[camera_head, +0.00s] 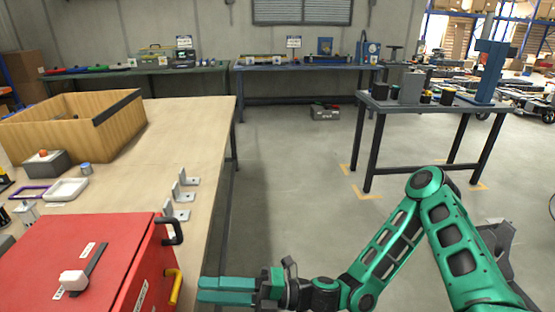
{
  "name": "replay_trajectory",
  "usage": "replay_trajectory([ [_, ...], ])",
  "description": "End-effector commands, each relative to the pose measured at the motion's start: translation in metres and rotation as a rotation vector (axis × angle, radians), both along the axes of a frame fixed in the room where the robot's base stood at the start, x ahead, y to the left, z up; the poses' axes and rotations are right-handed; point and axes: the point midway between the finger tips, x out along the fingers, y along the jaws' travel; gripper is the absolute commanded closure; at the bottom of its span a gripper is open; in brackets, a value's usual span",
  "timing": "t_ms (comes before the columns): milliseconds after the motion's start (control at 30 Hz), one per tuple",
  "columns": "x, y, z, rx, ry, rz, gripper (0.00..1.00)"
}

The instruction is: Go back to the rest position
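My gripper (224,290) is at the bottom of the view, at the end of my green arm, with its fingers pointing left. The two teal fingers lie close together with no clear gap and nothing visible between them. The gripper is just right of the red box (75,255) and its yellow handle (174,287), apparently apart from them. My arm bends up to an elbow at the right and back down out of view.
The wooden table (190,130) at left bears a wooden crate (75,125), a white tray (66,190) and several metal brackets (180,195). A dark-topped table (425,108) stands at right. The grey floor (290,175) between them is clear.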

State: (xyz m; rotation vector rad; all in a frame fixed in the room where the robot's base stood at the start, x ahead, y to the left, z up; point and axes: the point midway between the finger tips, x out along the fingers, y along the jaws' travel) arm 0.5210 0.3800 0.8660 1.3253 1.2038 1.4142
Motion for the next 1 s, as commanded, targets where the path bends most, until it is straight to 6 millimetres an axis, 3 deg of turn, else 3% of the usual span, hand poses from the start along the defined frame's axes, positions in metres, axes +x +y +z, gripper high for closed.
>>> replay_trajectory([
  [200,-0.005,0.032,0.007,0.001,0.0,0.003,0.69],
  [400,-0.006,0.048,0.01,0.0,-0.002,0.003,0.69],
  [1000,-0.009,0.049,0.006,-0.007,-0.005,0.007,0.69],
])
